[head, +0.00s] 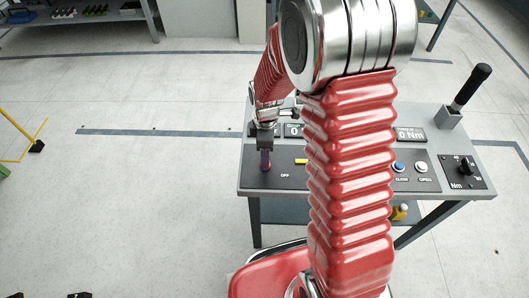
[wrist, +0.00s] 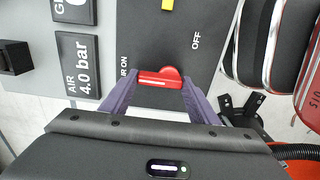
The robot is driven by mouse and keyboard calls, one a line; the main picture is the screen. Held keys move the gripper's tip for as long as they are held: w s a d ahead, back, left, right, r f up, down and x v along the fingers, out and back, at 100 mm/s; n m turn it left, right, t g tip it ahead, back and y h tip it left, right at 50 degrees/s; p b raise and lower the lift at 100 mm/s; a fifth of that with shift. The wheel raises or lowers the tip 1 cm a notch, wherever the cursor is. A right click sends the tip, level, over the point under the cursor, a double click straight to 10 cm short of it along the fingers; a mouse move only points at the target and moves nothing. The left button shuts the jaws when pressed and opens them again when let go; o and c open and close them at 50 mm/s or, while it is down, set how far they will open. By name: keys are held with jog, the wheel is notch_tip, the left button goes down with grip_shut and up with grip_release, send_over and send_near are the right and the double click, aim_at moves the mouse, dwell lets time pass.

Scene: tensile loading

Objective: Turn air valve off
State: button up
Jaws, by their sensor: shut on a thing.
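The air valve handle (wrist: 160,78) is a small red knob with a white line, between an AIR ON label, partly hidden, and an OFF label (wrist: 196,42) on the dark panel. In the wrist view its length and white line run across the picture, from finger to finger. My gripper (wrist: 159,82) is shut on the handle, with one purple-grey finger at each end. In the head view my gripper (head: 265,158) is at the left end of the panel, and the handle is mostly hidden there. The air display (wrist: 83,65) reads 4.0 bar.
The panel sits on a grey table (head: 450,205). Right of my arm are a blue button (head: 398,167), a white button (head: 421,168), an Nm knob (head: 463,169) and a black lever (head: 469,88). A yellow piece (head: 301,161) lies beside my gripper. My arm hides the panel's middle.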

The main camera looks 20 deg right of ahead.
jog(key=shift+w, duration=0.1)
jog(key=shift+c, duration=0.8)
jog(key=shift+m, duration=0.3)
jog(key=m, duration=0.3)
jog(key=shift+d+r, duration=0.1)
jog(key=shift+d, duration=0.15)
jog(key=m, duration=0.5)
jog(key=shift+s+d+m, duration=0.25)
jog(key=shift+s+m, duration=0.05)
jog(key=m, duration=0.4)
jog(key=shift+s+m, duration=0.25)
jog(key=shift+m, duration=0.05)
jog(key=m, duration=0.4)
jog(key=shift+s, duration=0.25)
